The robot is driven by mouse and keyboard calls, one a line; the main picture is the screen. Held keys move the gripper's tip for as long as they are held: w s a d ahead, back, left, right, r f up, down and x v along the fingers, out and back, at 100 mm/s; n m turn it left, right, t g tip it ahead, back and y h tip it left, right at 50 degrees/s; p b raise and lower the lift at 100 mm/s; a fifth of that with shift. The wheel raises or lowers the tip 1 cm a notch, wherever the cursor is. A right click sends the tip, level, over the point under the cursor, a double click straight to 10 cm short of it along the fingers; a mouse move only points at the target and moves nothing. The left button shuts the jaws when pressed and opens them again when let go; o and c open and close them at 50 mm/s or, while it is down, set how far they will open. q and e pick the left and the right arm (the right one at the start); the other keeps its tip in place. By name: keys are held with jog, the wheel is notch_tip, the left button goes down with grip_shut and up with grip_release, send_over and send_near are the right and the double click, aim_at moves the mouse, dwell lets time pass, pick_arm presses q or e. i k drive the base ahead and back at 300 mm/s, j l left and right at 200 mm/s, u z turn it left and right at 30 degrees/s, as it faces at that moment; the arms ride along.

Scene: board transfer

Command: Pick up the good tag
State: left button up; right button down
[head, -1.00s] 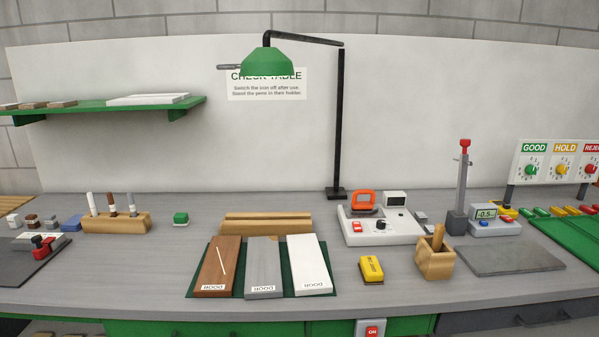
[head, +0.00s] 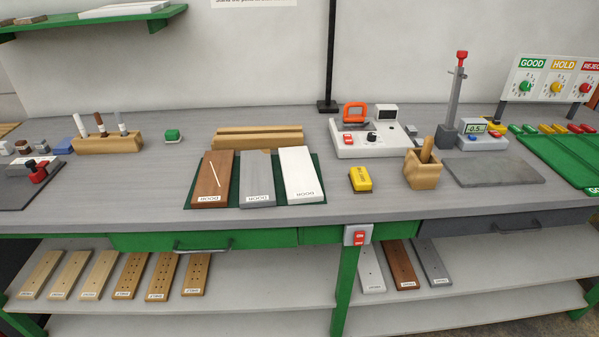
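A white board with a green GOOD label (head: 531,63) stands at the back right of the bench, with yellow HOLD (head: 564,64) and red REJECT (head: 592,66) labels beside it. A round green piece (head: 526,88) sits below the GOOD label. Small green tag-like pieces (head: 516,130) lie on the bench in front of this board, left of yellow ones (head: 546,129) and red ones (head: 575,128). Any writing on them is too small to read. Neither of my grippers is in view.
A green tray (head: 560,155) lies right of a grey slab (head: 493,171). A gauge stand (head: 448,110), wooden holder (head: 422,170) and iron station (head: 377,143) stand further left. Three boards lie on a green mat (head: 235,195).

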aim_at(515, 130)
jog(key=z, duration=1.3)
jog(key=l+u, duration=0.1)
jog(key=u, duration=0.4)
jog(key=i+l+u, duration=0.2)
jog(key=l, duration=0.15)
jog(key=i+l+u, duration=0.2)
jog(key=l, duration=0.2)
jog(key=i+l+u, duration=0.2)
jog(key=l, duration=0.2)
jog(key=l+u, duration=0.2)
jog(key=l, duration=0.2)
